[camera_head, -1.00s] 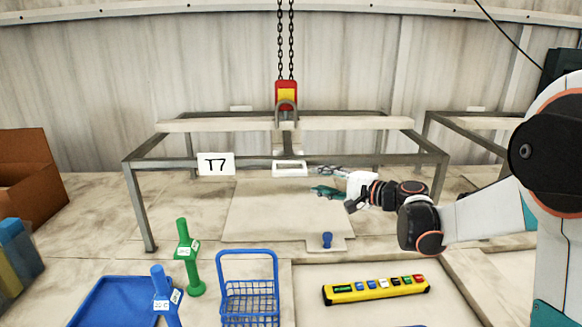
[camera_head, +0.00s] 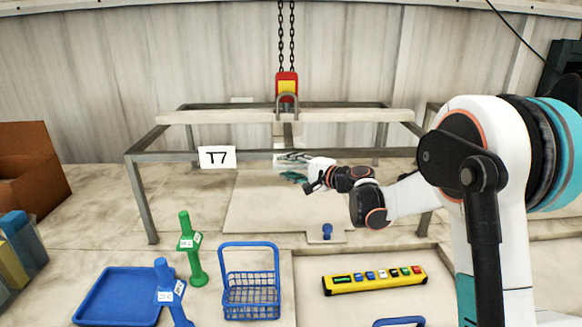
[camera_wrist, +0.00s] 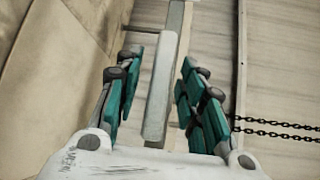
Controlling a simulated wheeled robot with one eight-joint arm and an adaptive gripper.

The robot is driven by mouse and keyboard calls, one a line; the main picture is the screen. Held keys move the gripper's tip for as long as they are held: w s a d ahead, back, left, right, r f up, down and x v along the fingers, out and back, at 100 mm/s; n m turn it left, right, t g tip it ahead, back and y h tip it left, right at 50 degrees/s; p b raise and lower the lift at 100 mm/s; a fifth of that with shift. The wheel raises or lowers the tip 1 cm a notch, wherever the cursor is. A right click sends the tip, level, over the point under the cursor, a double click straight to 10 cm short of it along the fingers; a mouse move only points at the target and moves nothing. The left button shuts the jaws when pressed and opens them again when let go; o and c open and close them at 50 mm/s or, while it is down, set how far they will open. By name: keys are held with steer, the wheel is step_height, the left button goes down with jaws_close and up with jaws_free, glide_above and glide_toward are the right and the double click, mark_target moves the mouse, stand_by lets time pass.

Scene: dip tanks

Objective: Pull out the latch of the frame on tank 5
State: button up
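A metal frame (camera_head: 140,195) stands at the back with a sign reading T7 (camera_head: 216,157); no label for tank 5 is readable in view. A pale flat bar (camera_wrist: 163,90), perhaps the latch handle, lies lengthwise between my fingers in the wrist view. In the head view, my gripper (camera_head: 292,167) is at the pale piece below the hook, covering most of it. My gripper is open, with teal finger pads (camera_wrist: 157,98) on both sides of the bar. Gaps show on both sides, so the bar is not gripped.
A red and yellow hoist block (camera_head: 287,86) hangs on chains above the frame. In front are a blue basket (camera_head: 251,285), a green post (camera_head: 191,252), a blue tray (camera_head: 118,295) and a yellow button panel (camera_head: 374,280). A blue knob (camera_head: 327,231) stands behind the panel.

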jaws_close()
steer(key=shift+s+f, duration=0.1)
steer(key=shift+s, duration=0.25)
steer(key=s+b, duration=0.2)
steer(key=s, duration=0.4)
steer(key=shift+s, duration=0.35)
jaws_free()
